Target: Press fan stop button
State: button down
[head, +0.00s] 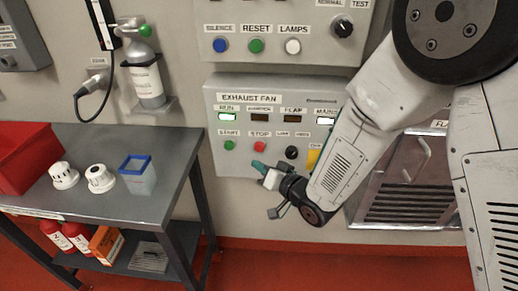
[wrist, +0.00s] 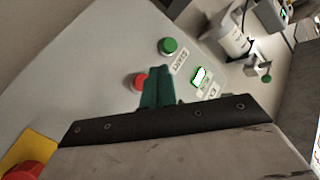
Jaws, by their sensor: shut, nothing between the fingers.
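The red stop button (head: 259,146) sits on the exhaust fan panel (head: 235,170), under the STOP label, right of the green start button (head: 229,145). My gripper (head: 257,165) is shut and empty, its teal fingertips just below the stop button in the head view. In the wrist view, the fingertips (wrist: 158,72) overlap the right side of the stop button (wrist: 140,80); whether they touch it I cannot tell. The green start button (wrist: 168,46) is beyond them. The RUN lamp (head: 226,118) is lit.
A black knob (head: 291,152) and a yellow plate (head: 313,158) are to the right on the same panel. In the wrist view a large red button (wrist: 22,171) stands on a yellow plate. A grey table (head: 120,207) with containers stands at left.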

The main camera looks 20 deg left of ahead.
aim_at(257, 148)
jog(key=shift+w+a, duration=0.25)
jog(key=shift+w, duration=0.8)
jog(key=shift+w+a, duration=0.2)
jog(key=shift+w, duration=0.8)
dwell(0.5)
jog(key=shift+w+a, duration=0.1)
jog(key=shift+w, duration=0.3)
jog(key=shift+w+a, duration=0.15)
jog(key=shift+w, duration=0.5)
dwell(0.6)
jog(key=shift+w+r, duration=0.25)
jog(key=shift+w, duration=0.1)
dwell(0.6)
jog(key=shift+s, duration=0.25)
jog(key=shift+s+d+f, duration=0.15)
jog(key=shift+s+d, duration=0.1)
jog(key=shift+s, duration=0.6)
